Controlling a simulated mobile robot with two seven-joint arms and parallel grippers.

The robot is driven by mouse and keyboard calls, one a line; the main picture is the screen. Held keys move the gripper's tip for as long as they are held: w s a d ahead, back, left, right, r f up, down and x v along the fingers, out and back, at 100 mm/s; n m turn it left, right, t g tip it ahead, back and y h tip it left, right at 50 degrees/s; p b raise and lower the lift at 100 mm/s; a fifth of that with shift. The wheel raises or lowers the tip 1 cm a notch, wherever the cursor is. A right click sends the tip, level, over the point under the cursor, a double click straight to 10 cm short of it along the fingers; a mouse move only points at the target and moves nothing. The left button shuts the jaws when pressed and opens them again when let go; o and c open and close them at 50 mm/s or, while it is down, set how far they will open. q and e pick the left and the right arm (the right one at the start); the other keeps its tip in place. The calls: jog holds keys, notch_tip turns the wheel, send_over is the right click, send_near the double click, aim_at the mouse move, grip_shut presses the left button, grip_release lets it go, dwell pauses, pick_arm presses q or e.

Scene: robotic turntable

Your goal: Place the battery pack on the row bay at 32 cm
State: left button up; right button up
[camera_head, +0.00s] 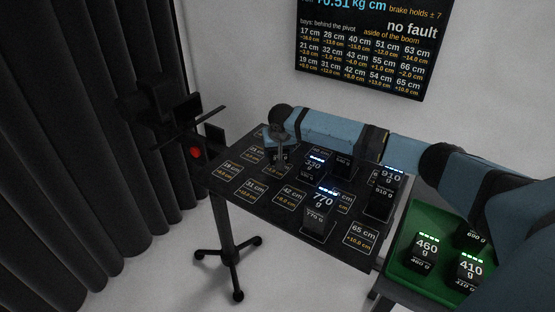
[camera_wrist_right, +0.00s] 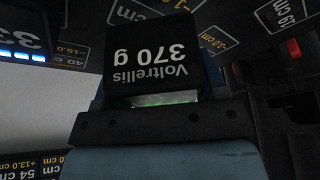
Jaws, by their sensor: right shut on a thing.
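My right gripper (camera_head: 281,148) hangs over the far left part of the black bay table (camera_head: 228,186), with its arm crossing the table's back edge. In the right wrist view it is shut on a black battery pack (camera_wrist_right: 160,62) marked "Voltrellis 370 g". The pack is partly hidden by the gripper in the head view. A tile ending in "cm", with a small "-1.0 cm" label (camera_wrist_right: 216,40), shows beside the pack. The main number there is hidden, and I cannot tell whether the pack touches the table. My left gripper is not in view.
Packs marked 330 g (camera_head: 313,167), 770 g (camera_head: 318,218) and 910 g (camera_head: 381,204) stand on the table. A green tray (camera_head: 408,268) at right holds more packs. The 31 cm bay (camera_head: 254,190) is empty. A wall screen (camera_head: 365,45) lists bays.

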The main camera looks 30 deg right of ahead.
notch_tip(320, 180, down, 4)
dwell(0.4)
jog(key=o, duration=1.2)
jog(key=shift+f, duration=0.1)
jog(key=shift+c, duration=0.2)
jog(key=v, duration=1.2)
